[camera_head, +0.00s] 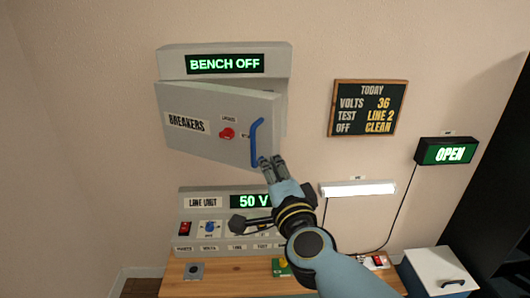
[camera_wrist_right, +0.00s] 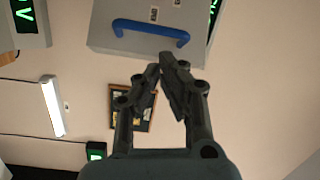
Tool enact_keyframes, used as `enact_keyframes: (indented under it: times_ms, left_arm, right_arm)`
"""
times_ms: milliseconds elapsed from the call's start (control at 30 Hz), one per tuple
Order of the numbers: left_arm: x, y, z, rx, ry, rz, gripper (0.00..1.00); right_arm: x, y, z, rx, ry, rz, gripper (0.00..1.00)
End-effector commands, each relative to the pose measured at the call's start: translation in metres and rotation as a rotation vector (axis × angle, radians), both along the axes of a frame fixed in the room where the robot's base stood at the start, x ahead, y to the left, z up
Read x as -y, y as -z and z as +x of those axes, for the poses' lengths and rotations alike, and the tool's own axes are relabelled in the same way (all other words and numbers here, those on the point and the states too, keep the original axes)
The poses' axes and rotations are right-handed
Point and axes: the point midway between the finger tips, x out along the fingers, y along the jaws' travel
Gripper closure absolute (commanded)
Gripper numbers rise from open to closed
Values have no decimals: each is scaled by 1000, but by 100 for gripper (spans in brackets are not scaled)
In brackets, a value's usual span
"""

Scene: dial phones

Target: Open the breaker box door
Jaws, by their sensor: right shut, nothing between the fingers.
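The breaker box door (camera_head: 190,100) is a grey panel labelled BREAKERS, with a red knob (camera_head: 227,133) and a blue bar handle (camera_head: 257,135). It stands ajar, its right edge swung out from the grey box (camera_head: 284,98) behind it. My right gripper (camera_head: 270,162) is shut and empty at the lower end of the handle in the head view. In the right wrist view, the fingertips (camera_wrist_right: 167,66) are close together, apart from the blue handle (camera_wrist_right: 150,31), with nothing between them. My left gripper is not in view.
Below are a line unit panel (camera_head: 190,198) with switches and a wooden bench (camera_head: 225,275). A chalkboard sign (camera_head: 368,108), a lit lamp bar (camera_head: 358,189) and a green OPEN sign (camera_head: 447,152) are to the right. The wall left of the box is clear.

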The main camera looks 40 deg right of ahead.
Motion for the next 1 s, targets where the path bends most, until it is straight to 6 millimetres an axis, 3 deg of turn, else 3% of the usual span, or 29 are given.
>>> enact_keyframes:
  times_ms: [100,233,700,1000]
  left_arm:
    - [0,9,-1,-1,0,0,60]
    - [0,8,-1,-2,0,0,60]
    - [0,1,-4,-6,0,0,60]
    - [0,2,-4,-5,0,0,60]
  right_arm:
    - [2,4,-15,48,37,186,100]
    - [4,2,-14,63,48,247,100]
    - [35,2,57,62,48,242,100]
    - [42,3,74,61,48,243,100]
